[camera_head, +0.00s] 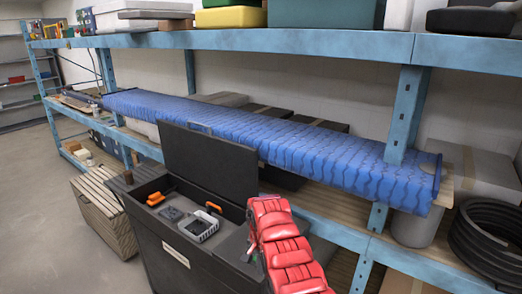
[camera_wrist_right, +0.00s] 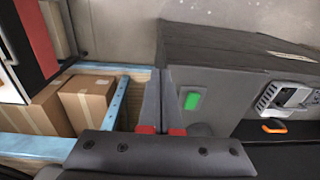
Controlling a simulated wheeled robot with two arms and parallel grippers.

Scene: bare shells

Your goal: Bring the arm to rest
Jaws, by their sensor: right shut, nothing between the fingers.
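My right arm (camera_head: 284,245), with red segmented covers, rises from the bottom of the head view in front of the shelf and beside the open black tool case. My right gripper (camera_wrist_right: 163,92) shows in the right wrist view as two grey fingers with red parts at their base. The fingers are shut together with nothing between them. In the head view the gripper is mostly hidden by the arm. My left arm and left gripper do not show in either view.
The black case (camera_head: 190,250) has its lid (camera_head: 208,160) raised and holds orange-handled tools. A blue shelf (camera_head: 300,42) carries a long blue roll (camera_head: 270,135). A black hose coil (camera_head: 488,238) lies at the right. Cardboard boxes (camera_wrist_right: 88,102) show in the wrist view. Floor at left (camera_head: 35,200) is clear.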

